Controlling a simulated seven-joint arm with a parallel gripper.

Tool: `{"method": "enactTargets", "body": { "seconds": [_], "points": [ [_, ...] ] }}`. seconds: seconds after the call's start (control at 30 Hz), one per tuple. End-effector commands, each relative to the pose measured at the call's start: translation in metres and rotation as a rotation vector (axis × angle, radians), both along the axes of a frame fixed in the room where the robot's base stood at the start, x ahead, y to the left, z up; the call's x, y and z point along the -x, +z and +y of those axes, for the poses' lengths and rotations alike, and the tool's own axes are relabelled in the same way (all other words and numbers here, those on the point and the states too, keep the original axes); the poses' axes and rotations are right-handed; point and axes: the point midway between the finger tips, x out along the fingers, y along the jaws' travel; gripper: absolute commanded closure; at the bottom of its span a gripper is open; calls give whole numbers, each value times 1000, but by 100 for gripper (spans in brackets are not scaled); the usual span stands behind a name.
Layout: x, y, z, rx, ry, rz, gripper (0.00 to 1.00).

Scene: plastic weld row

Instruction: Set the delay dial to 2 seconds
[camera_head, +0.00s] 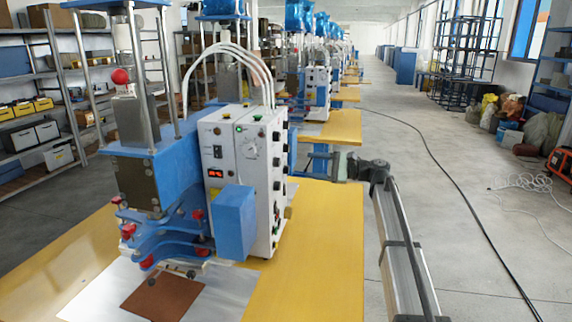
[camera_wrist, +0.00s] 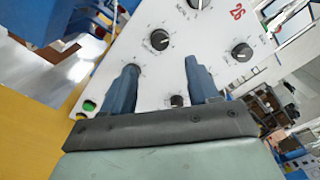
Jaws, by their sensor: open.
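The white control box (camera_head: 228,135) of the nearest machine carries several black knobs along its right side (camera_head: 279,185). In the wrist view, its white panel (camera_wrist: 215,35) shows one black dial (camera_wrist: 159,39) ahead of my fingertips and another dial (camera_wrist: 242,53) to the right. A further knob (camera_wrist: 198,3) is cut by the top edge, and a small one (camera_wrist: 177,100) shows between my fingers. The labels are too small to read, so I cannot tell which is the delay dial. My gripper (camera_wrist: 160,65) is open and empty; it also shows right of the box (camera_head: 322,165).
The box stands on a yellow table (camera_head: 320,230) beside a blue press (camera_head: 160,165) and a blue side box (camera_head: 234,222). A brown sheet (camera_head: 163,296) lies on a metal plate. More machines stand behind. The aisle floor at right is mostly clear, with a black cable.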

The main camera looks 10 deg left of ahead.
Motion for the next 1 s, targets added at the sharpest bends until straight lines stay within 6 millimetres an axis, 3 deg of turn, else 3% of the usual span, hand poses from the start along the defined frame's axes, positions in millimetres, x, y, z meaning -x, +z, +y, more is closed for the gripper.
{"method": "enactTargets", "body": {
  "seconds": [0.3, 0.5, 0.7, 1.0],
  "points": [
    [-1, 0, 57, 2, 1, 0, 40],
    [-1, 0, 83, 1, 1, 0, 40],
    [0, 0, 96, 1, 0, 0, 40],
    [0, 0, 98, 1, -1, 0, 40]
  ]
}}
